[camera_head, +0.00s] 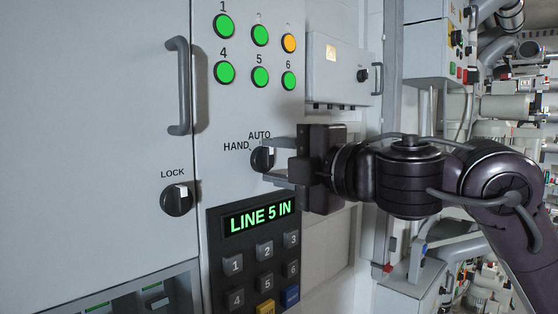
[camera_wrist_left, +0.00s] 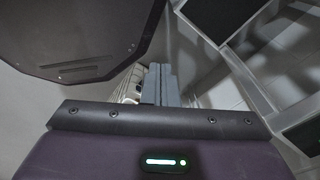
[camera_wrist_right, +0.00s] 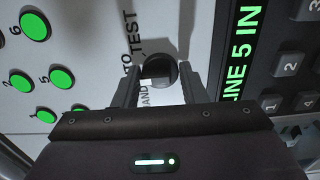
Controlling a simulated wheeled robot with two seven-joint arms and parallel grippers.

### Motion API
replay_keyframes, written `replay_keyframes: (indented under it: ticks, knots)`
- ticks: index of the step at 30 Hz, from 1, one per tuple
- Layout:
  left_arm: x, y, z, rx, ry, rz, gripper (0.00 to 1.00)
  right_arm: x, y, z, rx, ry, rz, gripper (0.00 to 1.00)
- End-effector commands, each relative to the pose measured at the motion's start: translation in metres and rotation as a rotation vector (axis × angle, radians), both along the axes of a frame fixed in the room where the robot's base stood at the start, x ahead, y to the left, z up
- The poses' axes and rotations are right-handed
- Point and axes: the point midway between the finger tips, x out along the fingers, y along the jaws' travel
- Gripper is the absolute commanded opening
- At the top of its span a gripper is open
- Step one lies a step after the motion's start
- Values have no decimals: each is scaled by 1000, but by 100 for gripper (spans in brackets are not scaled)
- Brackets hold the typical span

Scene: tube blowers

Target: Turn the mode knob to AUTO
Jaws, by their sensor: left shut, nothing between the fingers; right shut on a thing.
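The mode knob (camera_head: 262,158) is a round black knob on the grey panel, with a pale mark near its upper right edge. HAND is printed to its left and AUTO above it. In the right wrist view the knob (camera_wrist_right: 160,71) lies between the fingers, with TEST printed near it. My right gripper (camera_head: 268,160) reaches in from the right, its fingers on either side of the knob and shut on it. Exactly where the pointer aims is hard to tell. My left gripper (camera_wrist_left: 160,84) is shut and empty, away from the panel; it does not show in the head view.
A LOCK knob (camera_head: 177,199) sits to the lower left. Below the mode knob is a keypad (camera_head: 265,268) with a display (camera_head: 257,217) reading LINE 5 IN. Several round lamps (camera_head: 260,77) are above, mostly green, one orange. A door handle (camera_head: 180,86) sticks out at left.

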Motion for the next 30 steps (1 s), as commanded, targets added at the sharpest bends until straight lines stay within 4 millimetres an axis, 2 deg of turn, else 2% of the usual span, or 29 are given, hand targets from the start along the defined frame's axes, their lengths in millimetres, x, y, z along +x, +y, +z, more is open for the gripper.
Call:
replay_keyframes:
  ticks: [1, 8, 9, 12, 23, 30]
  knots:
    - [0, 0, 1, 0, 0, 0, 0, -1, -3, 12, 25, -13, -7, 15]
    - [0, 0, 1, 0, 0, 0, 0, -1, -4, 12, 24, -14, -7, 15]
    - [0, 0, 1, 0, 0, 0, 0, -1, -4, 12, 24, -14, -7, 41]
    - [0, 0, 1, 0, 0, 0, 0, -1, -3, 11, 23, -14, -6, 51]
    - [0, 0, -1, 0, 0, 0, 0, -2, -3, 6, 16, -10, -3, 51]
    - [0, 0, -17, 0, 0, -1, 0, -24, -27, 4, 15, -13, -5, 51]
